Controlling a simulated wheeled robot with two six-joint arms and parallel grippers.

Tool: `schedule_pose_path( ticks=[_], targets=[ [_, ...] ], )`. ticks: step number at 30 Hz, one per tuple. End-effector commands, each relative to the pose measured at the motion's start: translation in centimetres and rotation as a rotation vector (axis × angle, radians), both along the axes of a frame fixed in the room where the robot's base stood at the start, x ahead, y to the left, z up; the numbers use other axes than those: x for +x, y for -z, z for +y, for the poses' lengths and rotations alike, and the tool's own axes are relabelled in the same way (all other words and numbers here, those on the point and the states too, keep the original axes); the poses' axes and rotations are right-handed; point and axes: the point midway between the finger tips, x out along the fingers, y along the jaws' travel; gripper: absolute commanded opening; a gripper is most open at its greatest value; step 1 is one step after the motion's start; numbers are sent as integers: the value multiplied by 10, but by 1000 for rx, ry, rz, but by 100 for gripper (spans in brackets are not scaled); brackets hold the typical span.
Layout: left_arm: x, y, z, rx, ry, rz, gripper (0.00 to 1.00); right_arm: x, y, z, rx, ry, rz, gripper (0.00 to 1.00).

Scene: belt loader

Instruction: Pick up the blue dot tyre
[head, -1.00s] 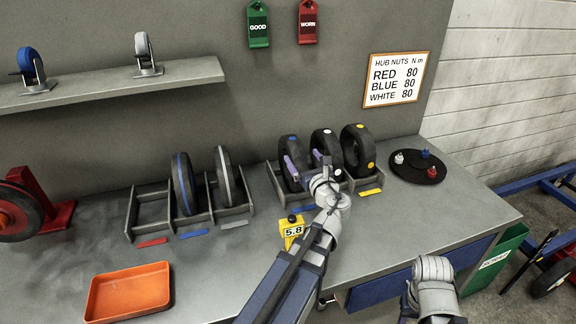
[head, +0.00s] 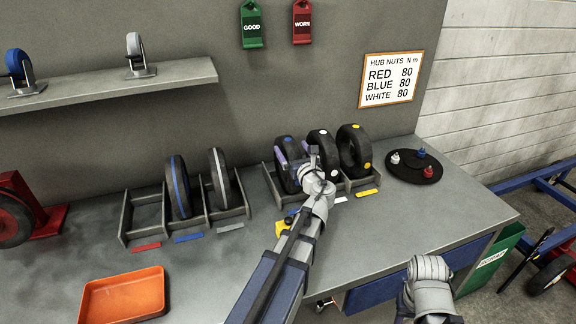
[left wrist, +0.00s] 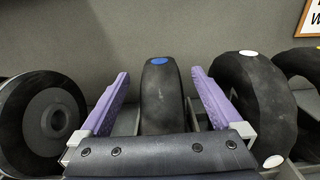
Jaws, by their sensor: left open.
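The blue dot tyre (head: 288,178) stands upright in the left slot of the right-hand rack (head: 270,187). In the left wrist view the tyre (left wrist: 161,100) shows its blue dot on top, between the two purple fingers. My left gripper (left wrist: 160,76) is open, one finger on each side of the tyre, with a visible gap on both sides. In the head view the left gripper (head: 293,153) partly covers the tyre. The right arm's wrist shows at the lower right, but its fingers are out of view.
The white dot tyre (head: 322,142) and yellow dot tyre (head: 354,152) stand to the right in the same rack. Another rack (head: 126,222) with two thin wheels is to the left. A yellow gauge (head: 281,228) is partly behind my arm. An orange tray (head: 122,296) lies at front left.

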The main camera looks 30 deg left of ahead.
Motion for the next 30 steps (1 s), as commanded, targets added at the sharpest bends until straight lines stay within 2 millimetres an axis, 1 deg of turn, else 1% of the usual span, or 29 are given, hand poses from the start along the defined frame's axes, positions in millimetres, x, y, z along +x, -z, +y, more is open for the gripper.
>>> schedule_pose_path(
  ticks=[1, 4, 7, 12, 30],
  targets=[
    [9, 0, 8, 0, -3, 0, 100, 0, 0, 0, 0, 0, 0, 50],
    [17, 0, 18, 0, -2, 0, 100, 0, 0, 0, 0, 0, 0, 50],
    [19, 0, 22, 0, -1, 0, 100, 0, 0, 0, 0, 0, 0, 50],
    [18, 0, 21, 0, 0, 0, 100, 0, 0, 0, 0, 0, 0, 50],
    [18, 0, 21, 0, 0, 0, 32, 0, 0, 0, 0, 0, 0, 50]
  ],
)
